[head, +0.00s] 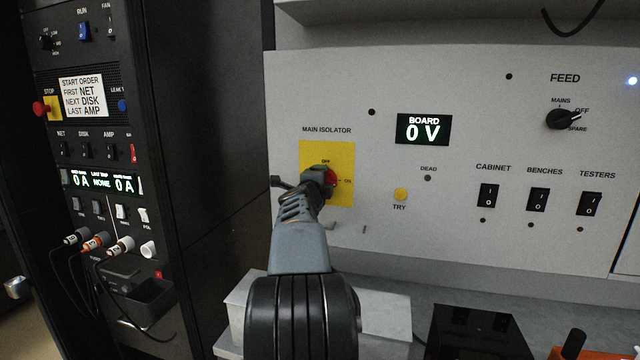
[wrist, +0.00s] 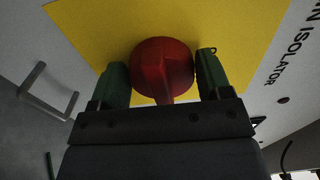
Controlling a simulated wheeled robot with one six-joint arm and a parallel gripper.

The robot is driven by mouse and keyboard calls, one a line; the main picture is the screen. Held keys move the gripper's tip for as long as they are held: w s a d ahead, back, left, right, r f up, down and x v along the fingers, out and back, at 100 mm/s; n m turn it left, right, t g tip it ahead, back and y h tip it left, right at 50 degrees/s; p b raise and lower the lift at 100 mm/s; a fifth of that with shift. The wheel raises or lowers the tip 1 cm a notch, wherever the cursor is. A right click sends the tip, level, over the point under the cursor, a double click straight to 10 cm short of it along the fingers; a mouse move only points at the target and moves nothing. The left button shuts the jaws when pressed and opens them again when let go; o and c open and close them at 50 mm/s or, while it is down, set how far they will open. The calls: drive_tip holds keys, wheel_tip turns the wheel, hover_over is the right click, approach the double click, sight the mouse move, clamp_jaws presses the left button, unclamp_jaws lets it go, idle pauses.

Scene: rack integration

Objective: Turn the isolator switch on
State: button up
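The main isolator switch is a round red knob (head: 331,177) on a yellow plate (head: 343,155) on the grey panel. OFF is marked above it and ON to its right. In the head view my gripper (head: 322,176) is in front of the knob and hides much of it. In the wrist view the knob (wrist: 162,68) sits between my two green-padded fingers (wrist: 163,75), one on each side. The fingers are wide apart; firm contact cannot be made out. A narrow ridge on the knob points down toward my palm. The board display (head: 423,129) reads 0 V.
A yellow TRY button (head: 400,194) and several black rocker switches (head: 538,199) are to the right. A FEED selector (head: 563,119) is at the upper right. A black rack (head: 100,150) stands to the left. A metal handle (wrist: 47,92) shows beside the plate in the wrist view.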

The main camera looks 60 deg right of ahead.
drive_tip(key=o, duration=0.3)
drive_tip(key=shift+o, duration=0.2)
drive_tip(key=v, duration=1.3)
drive_tip(key=shift+a, duration=0.35)
drive_tip(key=shift+s, duration=0.1)
